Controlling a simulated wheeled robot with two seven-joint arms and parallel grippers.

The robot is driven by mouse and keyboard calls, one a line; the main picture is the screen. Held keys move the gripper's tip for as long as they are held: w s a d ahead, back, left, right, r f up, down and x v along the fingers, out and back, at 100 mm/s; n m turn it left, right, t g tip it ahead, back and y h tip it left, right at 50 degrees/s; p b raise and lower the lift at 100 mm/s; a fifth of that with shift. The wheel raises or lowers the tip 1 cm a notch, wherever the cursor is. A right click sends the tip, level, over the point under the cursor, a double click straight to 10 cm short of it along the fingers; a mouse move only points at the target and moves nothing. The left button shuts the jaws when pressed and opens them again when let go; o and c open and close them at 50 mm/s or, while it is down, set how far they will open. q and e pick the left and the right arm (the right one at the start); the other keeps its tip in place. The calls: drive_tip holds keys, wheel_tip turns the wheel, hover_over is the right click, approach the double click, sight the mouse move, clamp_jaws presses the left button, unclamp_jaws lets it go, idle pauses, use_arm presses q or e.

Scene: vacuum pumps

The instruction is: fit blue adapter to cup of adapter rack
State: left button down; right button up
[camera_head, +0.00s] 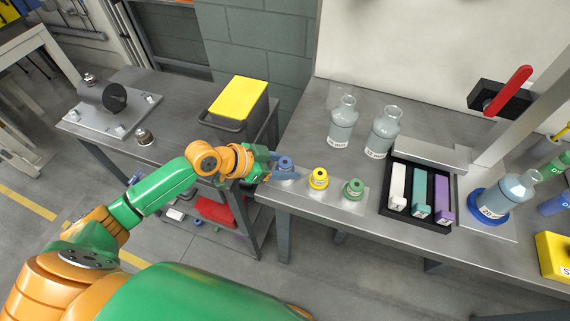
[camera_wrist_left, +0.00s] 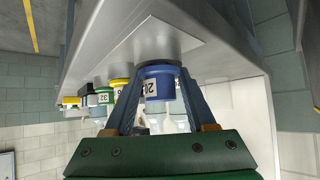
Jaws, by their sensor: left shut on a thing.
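The blue adapter (camera_head: 286,162) is at the left end of a row on the adapter rack plate (camera_head: 336,195), near the left table corner. My left gripper (camera_head: 281,167) is shut on it. In the left wrist view, the blue adapter (camera_wrist_left: 159,84) with a white label sits between both fingers of my left gripper (camera_wrist_left: 160,88), its wide end close to the plate. Whether it is seated in its cup cannot be told. A yellow adapter (camera_head: 318,179) and a green adapter (camera_head: 353,188) stand to its right. My right gripper is not in view.
Two glass bottles (camera_head: 342,123) stand behind the row. A black tray (camera_head: 412,226) with three coloured blocks and a bottle on a blue ring (camera_head: 489,201) are to the right. A cart (camera_head: 237,120) with a yellow-topped bin stands left, across a gap.

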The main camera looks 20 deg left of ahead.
use_arm(q)
drive_tip(key=shift+f, duration=0.25)
idle(0.3)
drive_tip(key=shift+c, duration=0.7)
unclamp_jaws()
drive_tip(key=b+v, duration=0.1)
drive_tip(key=v, duration=0.5)
drive_tip(key=shift+s+a+f+b, duration=0.1)
drive_tip(key=shift+a+b, duration=0.05)
drive_tip(key=shift+b, duration=0.2)
drive_tip(key=shift+s+a+r, duration=0.2)
drive_tip(key=shift+s+r, duration=0.05)
drive_tip(key=shift+r, duration=0.15)
drive_tip(key=shift+d, duration=0.1)
